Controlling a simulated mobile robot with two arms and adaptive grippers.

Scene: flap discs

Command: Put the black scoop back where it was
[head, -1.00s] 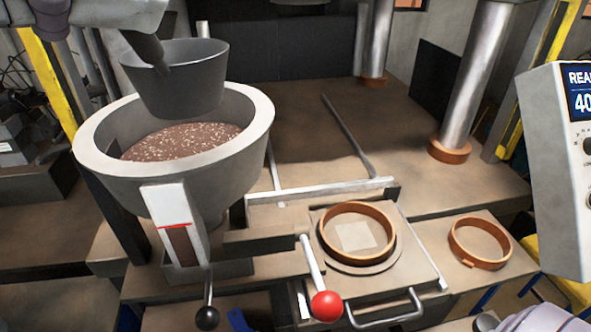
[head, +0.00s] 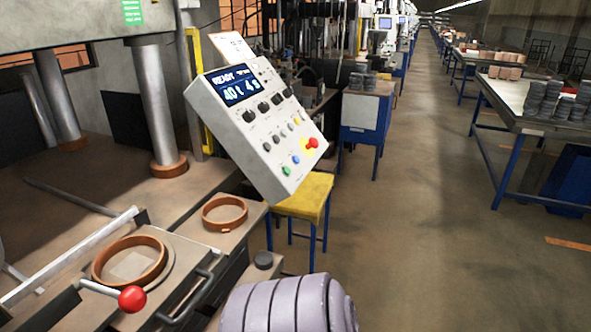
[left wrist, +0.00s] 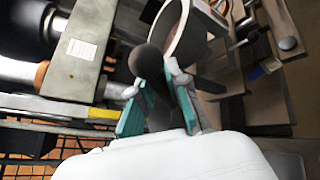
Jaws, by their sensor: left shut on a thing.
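In the left wrist view my left gripper (left wrist: 158,88), with teal pads, is shut on the black scoop (left wrist: 148,62). The scoop shows as a dark rounded shape between and beyond the fingers. Part of it is hidden by the fingers, and its contents cannot be told. The pale rim of the round hopper (left wrist: 190,38) is just beyond the gripper. The head view shows neither the scoop nor my left gripper. My right gripper is not in view.
In the head view a press stands at left with an orange ring (head: 130,262) in its drawer, a red-knobbed lever (head: 131,299) and a second ring (head: 225,214). A control panel (head: 262,118) and yellow stool (head: 305,197) stand beside it. The aisle floor (head: 430,250) is clear.

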